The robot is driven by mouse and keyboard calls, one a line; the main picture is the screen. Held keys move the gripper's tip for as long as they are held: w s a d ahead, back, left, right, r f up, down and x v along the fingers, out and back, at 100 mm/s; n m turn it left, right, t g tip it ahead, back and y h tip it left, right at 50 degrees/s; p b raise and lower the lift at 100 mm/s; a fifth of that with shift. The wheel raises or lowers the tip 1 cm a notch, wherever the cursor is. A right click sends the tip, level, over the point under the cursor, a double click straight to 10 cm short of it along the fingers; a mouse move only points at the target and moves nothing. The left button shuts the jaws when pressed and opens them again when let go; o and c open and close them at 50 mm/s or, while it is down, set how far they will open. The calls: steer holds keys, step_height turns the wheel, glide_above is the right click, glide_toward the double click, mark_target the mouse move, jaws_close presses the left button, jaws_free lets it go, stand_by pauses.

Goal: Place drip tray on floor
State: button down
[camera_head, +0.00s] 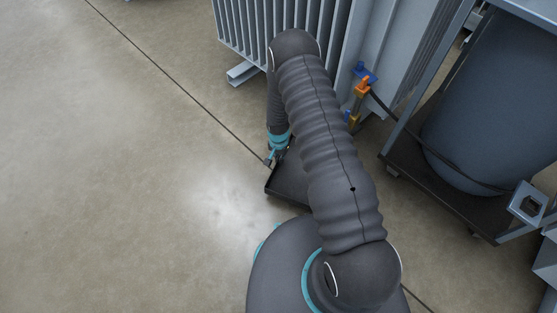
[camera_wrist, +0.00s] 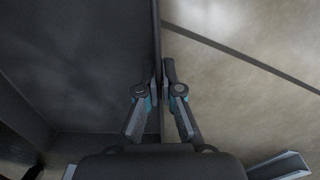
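The drip tray (camera_head: 286,184) is a dark, shallow, square-cornered pan, partly hidden behind my arm in the head view. Its flat inside and upright wall fill the left of the wrist view (camera_wrist: 80,75). My gripper (camera_head: 270,157) is at the tray's left edge. In the wrist view its two fingers (camera_wrist: 163,82) stand on either side of the tray wall, close together, and pinch it. I cannot tell whether the tray's underside touches the floor or hangs slightly above it.
A grey finned transformer (camera_head: 250,28) stands behind the tray, with a blue and orange valve (camera_head: 361,92) and a black hose. A large drum (camera_head: 490,110) in a metal frame stands right. The concrete floor (camera_head: 110,190) at left is clear.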

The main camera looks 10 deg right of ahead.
steer(key=shift+a+f+b, duration=0.1)
steer(key=shift+f+b, duration=0.4)
steer(key=shift+f, duration=1.15)
steer(key=shift+f, duration=0.2)
steer(key=c, duration=1.3)
jaws_free()
